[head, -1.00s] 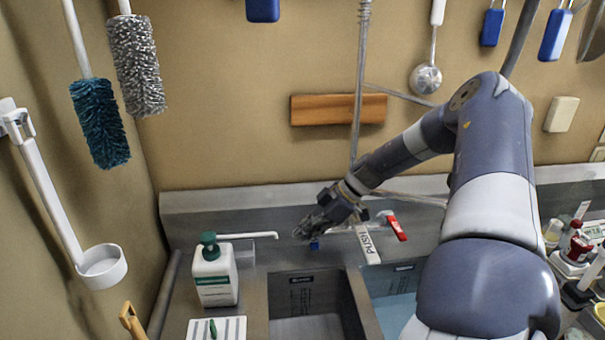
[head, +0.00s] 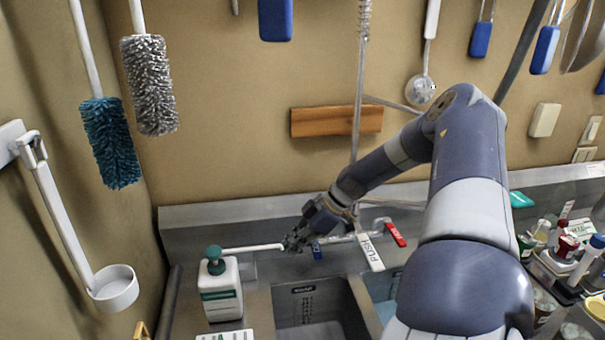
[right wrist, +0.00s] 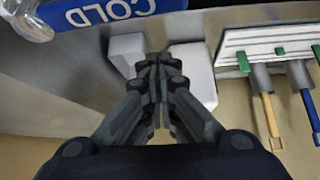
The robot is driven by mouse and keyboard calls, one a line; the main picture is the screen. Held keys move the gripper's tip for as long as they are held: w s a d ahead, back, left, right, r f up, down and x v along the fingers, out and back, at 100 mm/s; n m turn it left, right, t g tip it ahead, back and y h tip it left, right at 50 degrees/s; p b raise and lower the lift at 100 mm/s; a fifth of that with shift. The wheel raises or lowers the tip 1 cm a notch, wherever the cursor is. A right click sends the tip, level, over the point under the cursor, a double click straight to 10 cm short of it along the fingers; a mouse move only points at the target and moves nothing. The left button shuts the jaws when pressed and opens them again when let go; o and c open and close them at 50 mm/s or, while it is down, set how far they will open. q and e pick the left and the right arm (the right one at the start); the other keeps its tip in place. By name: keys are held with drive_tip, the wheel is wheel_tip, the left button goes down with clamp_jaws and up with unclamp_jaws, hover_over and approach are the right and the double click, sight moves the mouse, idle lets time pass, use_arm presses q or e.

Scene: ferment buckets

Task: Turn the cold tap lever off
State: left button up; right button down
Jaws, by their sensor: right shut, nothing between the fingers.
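The blue cold tap lever (head: 317,251) sits at the back of the sink, partly hidden by my right gripper (head: 293,243). In the right wrist view the lever (right wrist: 105,12) shows its COLD lettering at the upper left, beside my fingers. My right gripper is shut and empty; its closed fingertips (right wrist: 158,65) also show in the right wrist view. In the head view it is just left of the lever; whether it touches is not clear. The red lever (head: 395,235) and the white PUSH lever (head: 371,252) are to the right. My left gripper is out of view.
A white soap bottle with a green pump (head: 220,287) stands left of the sink basin (head: 310,312). Brushes hang on the left wall. Several small bottles stand on the right.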

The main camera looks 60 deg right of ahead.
wheel_tip(320, 180, up, 7)
drive_tip(key=b, duration=0.1)
hover_over(317, 250)
drive_tip(key=shift+w+a+r, duration=0.1)
drive_tip(key=shift+w+a, duration=0.15)
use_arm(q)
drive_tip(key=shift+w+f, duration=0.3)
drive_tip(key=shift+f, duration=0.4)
use_arm(e)
drive_tip(key=shift+s+d+r, duration=0.3)
drive_tip(key=shift+s+d, duration=0.05)
drive_tip(key=shift+s, duration=0.05)
drive_tip(key=shift+w+a, duration=0.1)
drive_tip(key=shift+a, duration=0.05)
